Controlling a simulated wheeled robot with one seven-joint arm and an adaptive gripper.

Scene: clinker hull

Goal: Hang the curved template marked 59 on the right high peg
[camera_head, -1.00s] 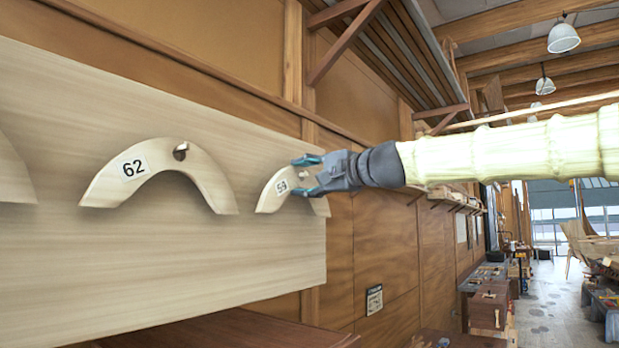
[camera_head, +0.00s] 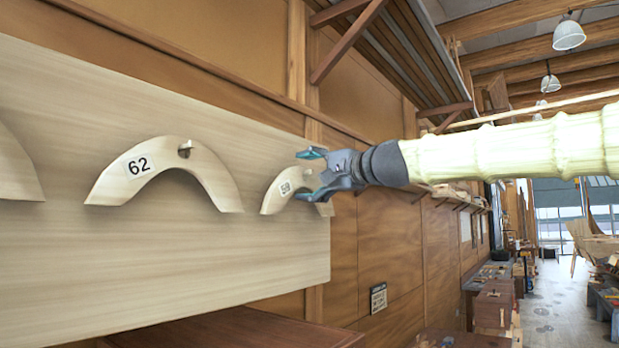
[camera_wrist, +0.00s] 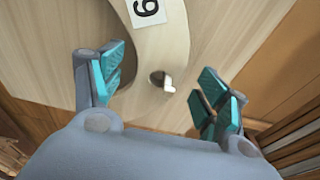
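The curved pale wood template marked 59 (camera_head: 271,203) hangs against the right part of the pale board (camera_head: 200,265). In the wrist view the template (camera_wrist: 165,42) shows part of its label, and the light end of a peg (camera_wrist: 168,86) sticks out through its hole. My gripper (camera_head: 311,174) is just in front of the template and hides its right part in the head view. In the wrist view my gripper (camera_wrist: 160,68) has its teal-padded fingers spread on either side of the template, with nothing between the pads gripped.
A template marked 62 (camera_head: 208,172) hangs on a peg to the left, and part of another (camera_head: 18,172) shows at the left edge. A shelf bracket (camera_head: 345,42) is above. A brown surface (camera_head: 235,330) lies below the board.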

